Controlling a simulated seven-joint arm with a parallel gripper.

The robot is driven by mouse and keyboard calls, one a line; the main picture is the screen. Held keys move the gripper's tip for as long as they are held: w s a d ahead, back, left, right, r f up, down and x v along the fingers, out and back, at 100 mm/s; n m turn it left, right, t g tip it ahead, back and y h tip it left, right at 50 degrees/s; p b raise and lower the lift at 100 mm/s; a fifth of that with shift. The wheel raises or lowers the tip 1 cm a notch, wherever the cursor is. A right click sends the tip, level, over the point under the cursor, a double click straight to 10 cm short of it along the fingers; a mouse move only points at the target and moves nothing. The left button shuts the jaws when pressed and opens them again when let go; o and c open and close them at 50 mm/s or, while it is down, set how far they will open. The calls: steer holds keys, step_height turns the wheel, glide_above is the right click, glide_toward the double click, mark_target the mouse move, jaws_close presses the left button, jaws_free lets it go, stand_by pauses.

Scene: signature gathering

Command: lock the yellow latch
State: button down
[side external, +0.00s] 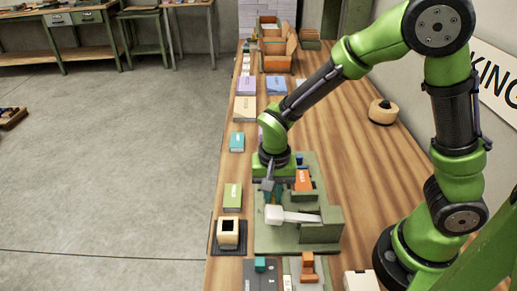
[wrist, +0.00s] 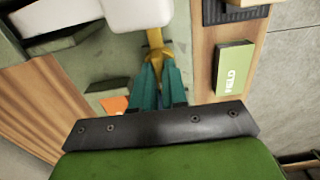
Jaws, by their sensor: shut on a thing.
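The yellow latch (wrist: 155,40) shows in the wrist view as a yellow piece at the edge of a white block (wrist: 138,13), running down between my fingertips. My gripper (wrist: 157,66) has teal fingers, close together and shut on the latch's lower end. In the side view my gripper (side external: 272,194) reaches down at the green fixture (side external: 262,241), just behind the white block with its pale arm (side external: 300,217). The latch itself is hard to make out there, hidden by the gripper and the block. The latch's exact turn is not clear.
A green book (wrist: 233,68) marked FIELD lies beside the fixture; it also shows in the side view (side external: 232,195). An orange piece (side external: 303,180) is on the fixture. A cream box (side external: 229,233) stands at front left. Clear wood (side external: 345,130) lies right of my forearm.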

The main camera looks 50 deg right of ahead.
stand_by(0.4)
steer(key=c, duration=1.2)
jaws_free()
steer(key=shift+o, duration=0.2)
steer(key=shift+r, duration=0.15)
step_height(320, 180, up, 17)
